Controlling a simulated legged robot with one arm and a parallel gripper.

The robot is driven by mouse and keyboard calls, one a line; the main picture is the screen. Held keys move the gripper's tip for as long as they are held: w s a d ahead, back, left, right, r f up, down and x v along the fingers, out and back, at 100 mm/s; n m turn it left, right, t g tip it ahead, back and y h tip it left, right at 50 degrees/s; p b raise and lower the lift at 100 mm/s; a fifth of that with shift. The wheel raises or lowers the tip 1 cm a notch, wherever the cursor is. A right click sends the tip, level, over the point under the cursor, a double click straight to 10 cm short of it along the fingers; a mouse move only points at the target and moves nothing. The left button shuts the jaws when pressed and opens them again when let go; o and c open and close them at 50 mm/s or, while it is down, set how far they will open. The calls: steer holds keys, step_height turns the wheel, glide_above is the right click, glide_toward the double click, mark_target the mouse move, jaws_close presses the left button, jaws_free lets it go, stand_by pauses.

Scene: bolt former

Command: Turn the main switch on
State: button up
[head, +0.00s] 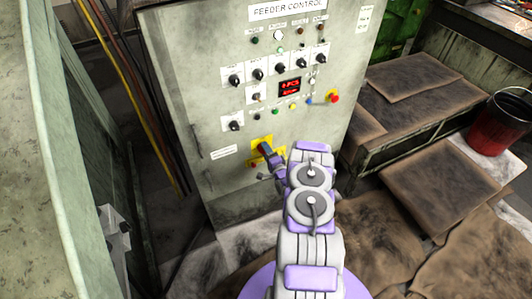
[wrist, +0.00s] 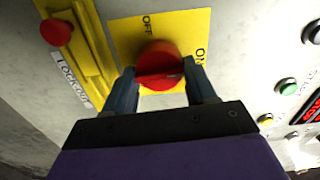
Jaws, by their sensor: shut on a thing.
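The main switch is a red rotary knob (wrist: 158,66) on a yellow plate marked OFF and ON in the wrist view. My gripper (wrist: 162,80) is shut on the knob, with one finger on each side of it. The knob's grip bar lies roughly across the picture, between the fingers. In the head view, my gripper (head: 267,158) reaches the yellow plate (head: 262,141) low on the feeder control cabinet (head: 200,80). My gripper and arm cover part of the plate there.
A yellow lockout bar (wrist: 75,45) with a red button (wrist: 56,32) is beside the plate. Other knobs, buttons and a red display (head: 290,87) are higher on the cabinet. Brown platforms (head: 405,100) and a red-black bucket (head: 497,122) stand at right. Cables hang at left.

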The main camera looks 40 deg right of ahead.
steer(key=shift+s+d+f+m, duration=0.1)
steer(key=shift+s+d+m, duration=0.1)
steer(key=shift+m, duration=0.4)
steer(key=o, duration=1)
steer(key=shift+w+d, duration=0.1)
steer(key=shift+d, duration=0.05)
steer(key=shift+a, duration=0.2)
steer(key=p+v, duration=0.4)
steer(key=v, duration=1.3)
steer(key=shift+p, duration=0.35)
